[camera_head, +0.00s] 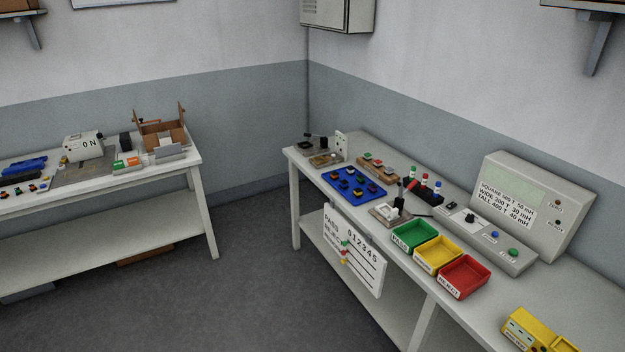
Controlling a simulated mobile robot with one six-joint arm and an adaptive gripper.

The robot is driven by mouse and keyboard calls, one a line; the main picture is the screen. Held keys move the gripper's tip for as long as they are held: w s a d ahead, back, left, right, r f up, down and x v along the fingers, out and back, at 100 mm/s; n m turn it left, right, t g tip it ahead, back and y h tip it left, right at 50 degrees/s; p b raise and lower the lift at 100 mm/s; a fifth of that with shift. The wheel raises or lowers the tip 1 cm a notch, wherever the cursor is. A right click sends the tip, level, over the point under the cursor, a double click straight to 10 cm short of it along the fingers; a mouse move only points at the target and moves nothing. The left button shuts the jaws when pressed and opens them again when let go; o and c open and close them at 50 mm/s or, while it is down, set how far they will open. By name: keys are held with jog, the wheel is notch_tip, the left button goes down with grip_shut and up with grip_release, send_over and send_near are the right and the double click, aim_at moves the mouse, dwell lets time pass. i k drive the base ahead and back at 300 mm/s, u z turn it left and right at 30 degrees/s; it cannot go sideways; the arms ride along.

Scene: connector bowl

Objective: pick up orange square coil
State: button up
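Several small coils with dark, yellow, orange and red parts lie on a blue tray (331,174) near the far end of the right-hand bench. They are too small here for me to tell which one is the orange square coil. A few more small parts with orange, red and green show on a wooden holder just behind the blue tray. My gripper is not in view.
The right-hand bench (415,295) also carries empty green (414,234), yellow (438,254) and red (466,275) bins, a large grey meter (572,213) and a yellow device (522,322). A white score board (368,268) hangs off its front edge. A second bench (185,172) stands left. The floor (225,300) between is clear.

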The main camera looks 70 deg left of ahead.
aim_at(334, 174)
jog(key=u, duration=2.35)
jog(key=i, duration=1.4)
jog(key=u, duration=0.4)
